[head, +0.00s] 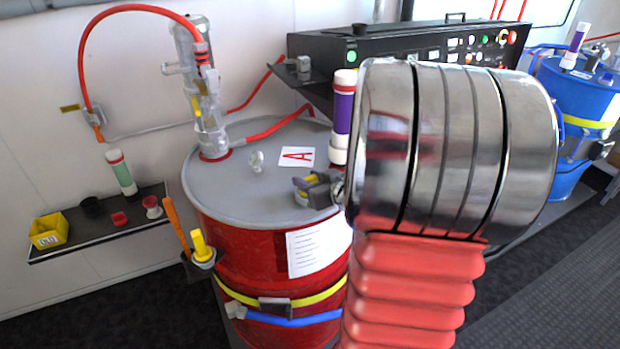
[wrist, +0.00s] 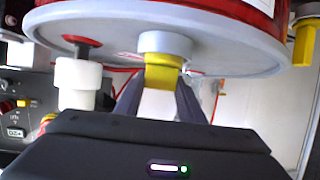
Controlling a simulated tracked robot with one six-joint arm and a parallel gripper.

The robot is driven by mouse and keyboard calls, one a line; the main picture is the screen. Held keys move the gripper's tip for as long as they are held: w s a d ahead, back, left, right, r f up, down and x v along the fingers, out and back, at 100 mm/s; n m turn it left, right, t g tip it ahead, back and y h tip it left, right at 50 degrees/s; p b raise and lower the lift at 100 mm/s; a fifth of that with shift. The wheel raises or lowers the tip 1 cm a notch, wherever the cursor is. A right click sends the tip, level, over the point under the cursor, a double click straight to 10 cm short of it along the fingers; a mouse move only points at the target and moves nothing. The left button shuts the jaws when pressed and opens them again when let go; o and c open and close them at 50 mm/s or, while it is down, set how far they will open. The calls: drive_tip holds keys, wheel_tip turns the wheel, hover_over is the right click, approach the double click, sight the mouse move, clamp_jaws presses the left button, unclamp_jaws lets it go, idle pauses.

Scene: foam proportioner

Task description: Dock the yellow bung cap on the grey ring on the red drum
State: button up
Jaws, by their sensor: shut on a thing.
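The yellow bung cap (wrist: 165,72) is between the dark fingers of my gripper (wrist: 158,92), which is shut on it. In the wrist view, where the drum appears upside down, the cap meets the pale grey ring (wrist: 163,42) on the drum lid. I cannot tell whether it is fully seated. In the head view, my gripper (head: 316,190) is low over the right front part of the lid, and a bit of the cap (head: 303,183) shows. The ring is mostly hidden there. The red drum (head: 250,245) stands upright with a grey lid (head: 225,190).
A white-and-purple tube (head: 341,115) stands close behind my gripper. A clear pump (head: 202,95) with red hose rises at the lid's back. A side holder (head: 203,258) carries a yellow-handled tool. A wall shelf (head: 100,232) is at left, a black control panel (head: 400,47) behind.

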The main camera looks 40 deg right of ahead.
drive_tip(key=shift+f, duration=0.25)
drive_tip(key=o, duration=0.8)
drive_tip(key=shift+c, duration=0.2)
